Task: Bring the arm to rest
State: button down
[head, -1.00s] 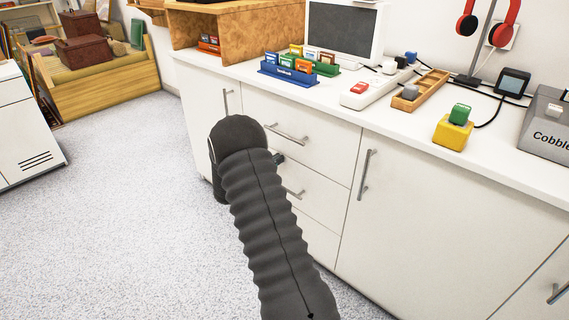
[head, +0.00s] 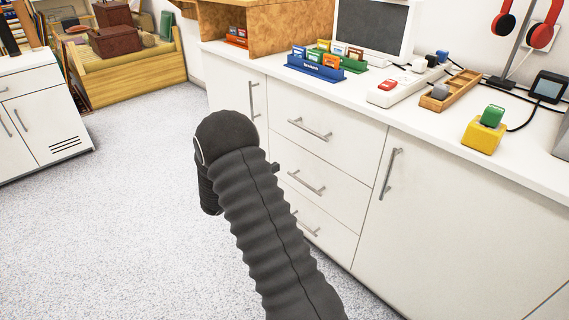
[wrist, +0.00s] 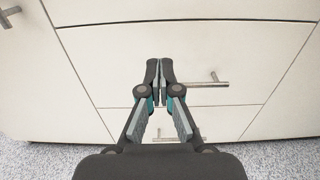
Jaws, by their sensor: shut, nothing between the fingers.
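My gripper (wrist: 160,82) is shut and empty in the wrist view. Its fingertips meet in front of the white drawer fronts, with a drawer handle (wrist: 208,84) just right of them; whether they touch anything is unclear. In the head view my dark ribbed arm reaches up from the bottom middle and bends downward at its far end. The arm stands in front of the white cabinet (head: 300,165), over the grey floor.
The white counter (head: 415,115) holds a blue card rack (head: 315,70), a white power strip (head: 400,88), a wooden tray (head: 450,92) and a yellow block (head: 483,136). A white cabinet (head: 45,125) stands at the left. The grey speckled floor (head: 110,240) is clear at lower left.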

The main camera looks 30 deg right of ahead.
jog(key=s+a+f+m+g+y, duration=0.25)
jog(key=s+m+g, duration=0.2)
jog(key=s, duration=0.35)
jog(key=s+a+f+m+g+y, duration=0.25)
jog(key=s+m+y, duration=0.2)
jog(key=s, duration=0.35)
jog(key=s+a+r+m+t+y, duration=0.4)
jog(key=s+a+r+m+y, duration=0.1)
jog(key=s+r, duration=0.5)
jog(key=s+a+r+m+t+y, duration=0.4)
jog(key=s+a+r, duration=0.6)
jog(key=r, duration=0.3)
jog(key=m+y, duration=0.1)
jog(key=m, duration=0.1)
jog(key=shift+s+r+m, duration=0.15)
jog(key=shift+s+m, duration=0.05)
jog(key=shift+m, duration=0.2)
jog(key=shift+d, duration=0.1)
